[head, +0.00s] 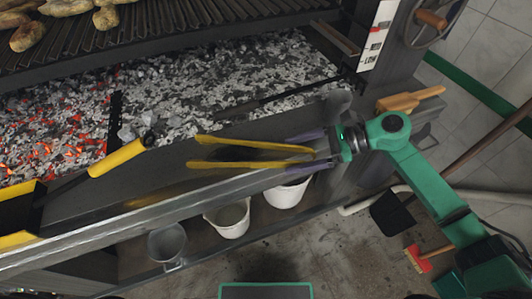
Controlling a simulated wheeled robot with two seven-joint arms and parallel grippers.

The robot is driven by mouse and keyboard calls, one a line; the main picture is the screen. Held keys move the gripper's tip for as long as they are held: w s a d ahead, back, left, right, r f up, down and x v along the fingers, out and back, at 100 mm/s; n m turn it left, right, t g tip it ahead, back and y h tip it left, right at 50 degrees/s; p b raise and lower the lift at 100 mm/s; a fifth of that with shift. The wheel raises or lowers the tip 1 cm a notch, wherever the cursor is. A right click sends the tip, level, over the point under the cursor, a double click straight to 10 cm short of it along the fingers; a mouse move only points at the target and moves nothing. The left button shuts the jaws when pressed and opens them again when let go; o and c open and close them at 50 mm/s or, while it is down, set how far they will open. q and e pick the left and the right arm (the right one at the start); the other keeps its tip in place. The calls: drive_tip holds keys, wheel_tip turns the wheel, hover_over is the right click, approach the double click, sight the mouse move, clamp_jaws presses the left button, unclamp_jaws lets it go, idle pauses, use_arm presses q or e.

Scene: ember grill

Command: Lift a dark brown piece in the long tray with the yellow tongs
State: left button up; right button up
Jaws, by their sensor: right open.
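My right gripper (318,150) comes in from the right, with its purple-grey fingers apart. The yellow tongs (255,143) lie at these fingers and reach left over the grill's front ledge, their two yellow arms spread apart. I cannot tell whether the fingers touch them. A dark patch (238,155) shows between the tong arms; I cannot tell whether it is a dark brown piece or a shadow. The long tray cannot be made out for certain; the long metal front ledge (150,200) runs below the tongs. My left gripper is not in view.
A bed of grey ash and glowing coals (215,85) lies behind the ledge, under a grate (160,30) with food. A yellow-handled tool (118,158) lies at left. A wooden-handled tool (408,100) is near my right arm. White buckets (230,218) and a metal cup (167,243) stand below.

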drive_tip(key=c, duration=0.6)
drive_tip(key=shift+o, duration=0.2)
wheel_tip(320, 180, up, 10)
drive_tip(key=p, duration=0.4)
